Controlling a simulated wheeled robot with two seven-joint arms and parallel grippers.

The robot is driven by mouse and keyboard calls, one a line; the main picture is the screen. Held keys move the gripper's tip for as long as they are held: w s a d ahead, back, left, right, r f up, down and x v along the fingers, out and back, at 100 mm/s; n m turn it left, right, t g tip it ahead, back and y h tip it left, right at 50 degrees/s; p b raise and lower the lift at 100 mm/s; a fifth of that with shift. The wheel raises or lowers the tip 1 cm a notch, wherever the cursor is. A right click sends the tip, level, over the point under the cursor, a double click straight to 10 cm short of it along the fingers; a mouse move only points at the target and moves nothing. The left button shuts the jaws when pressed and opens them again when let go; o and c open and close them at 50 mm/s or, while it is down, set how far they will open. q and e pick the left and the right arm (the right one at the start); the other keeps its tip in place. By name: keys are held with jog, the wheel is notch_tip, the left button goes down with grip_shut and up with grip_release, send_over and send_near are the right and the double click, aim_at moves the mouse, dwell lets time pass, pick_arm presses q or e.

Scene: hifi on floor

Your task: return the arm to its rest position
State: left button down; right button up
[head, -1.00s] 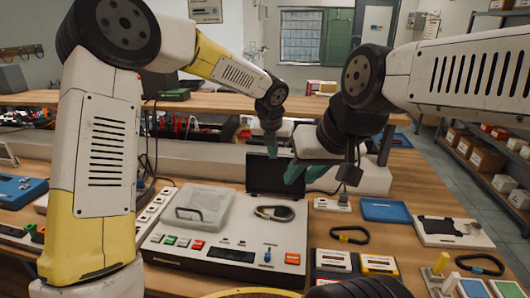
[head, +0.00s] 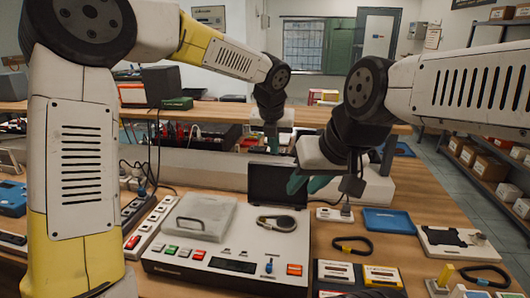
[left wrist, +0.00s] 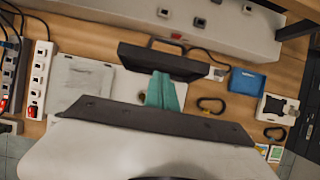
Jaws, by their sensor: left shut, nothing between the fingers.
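My left arm comes in from the left in the head view, with its elbow raised and its forearm reaching to the middle. My left gripper (head: 271,138) hangs over the back of the workbench, pointing down, its teal fingers together and empty. The same shut fingers show in the left wrist view (left wrist: 163,91), in front of a dark upright panel. My right arm comes in from the right. My right gripper (head: 310,184) is lower and nearer, its teal fingers seemingly apart and empty, in front of the hi-fi unit's dark screen (head: 277,184).
The hi-fi unit (head: 225,262) with a clear lid and a carabiner (head: 276,223) stands on the workbench. A power strip (head: 152,223) is left of it; a blue tray (head: 388,219) and black loop (head: 352,245) are right. A raised shelf crosses behind; shelving stands far right.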

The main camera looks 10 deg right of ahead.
pick_arm(q)
jog(key=s+a+r+n+y, duration=0.1)
jog(key=s+a+r+n, duration=0.2)
jog(key=s+a+n, duration=0.5)
jog(key=s+a+r+n, duration=0.3)
jog(key=s+a+n, duration=0.1)
jog(key=a+n, duration=0.65)
jog(key=s+a+f+n, duration=0.1)
jog(key=s+a+n, duration=0.3)
jog(key=s+n, duration=0.3)
jog(key=s+a+f+n+t+h, duration=0.1)
jog(key=s+a+n, duration=0.3)
jog(key=n, duration=0.9)
jog(key=s, duration=0.3)
jog(key=shift+a+f+h, duration=0.15)
jog(key=shift+f+h, duration=0.15)
jog(key=shift+f, duration=0.1)
